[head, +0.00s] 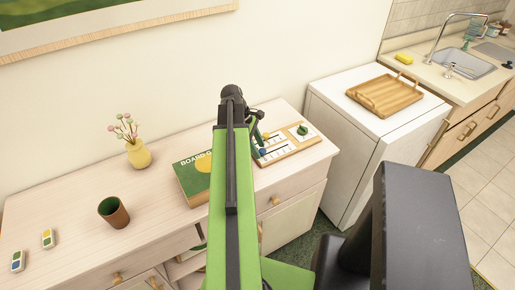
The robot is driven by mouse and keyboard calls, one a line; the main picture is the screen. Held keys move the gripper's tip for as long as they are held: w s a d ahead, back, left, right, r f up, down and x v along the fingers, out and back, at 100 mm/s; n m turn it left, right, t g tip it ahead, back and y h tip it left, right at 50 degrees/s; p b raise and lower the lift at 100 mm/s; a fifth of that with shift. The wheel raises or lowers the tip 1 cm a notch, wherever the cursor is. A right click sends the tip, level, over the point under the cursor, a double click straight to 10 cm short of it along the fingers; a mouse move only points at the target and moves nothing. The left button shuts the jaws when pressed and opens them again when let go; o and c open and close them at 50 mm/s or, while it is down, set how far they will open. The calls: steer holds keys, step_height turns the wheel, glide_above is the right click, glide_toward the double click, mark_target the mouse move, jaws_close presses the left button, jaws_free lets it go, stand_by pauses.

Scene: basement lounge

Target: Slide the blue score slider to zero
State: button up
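A wooden score board (290,147) with white panels lies on the right part of the pale wooden cabinet top. A small blue piece (263,152), which looks like the blue slider, shows at the board's left side, close to my arm. A yellow piece (266,135) and a round green knob (303,130) are also on the board. My gripper (257,130) is dark and reaches over the board's left end, near the blue piece. My arm hides part of the gripper and board. I cannot tell whether the fingers touch the slider or how far apart they are.
A board game box (192,180) lies left of my arm. A white appliance (335,110) bearing a wooden tray (405,84) stands right of the cabinet.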

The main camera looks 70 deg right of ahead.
steer(key=shift+s+d, duration=0.15)
steer(key=shift+r+p, duration=0.4)
steer(key=shift+p, duration=0.05)
steer(key=p+v, duration=1.5)
steer(key=v, duration=0.1)
steer(key=shift+w+r, duration=0.25)
steer(key=shift+w, duration=0.1)
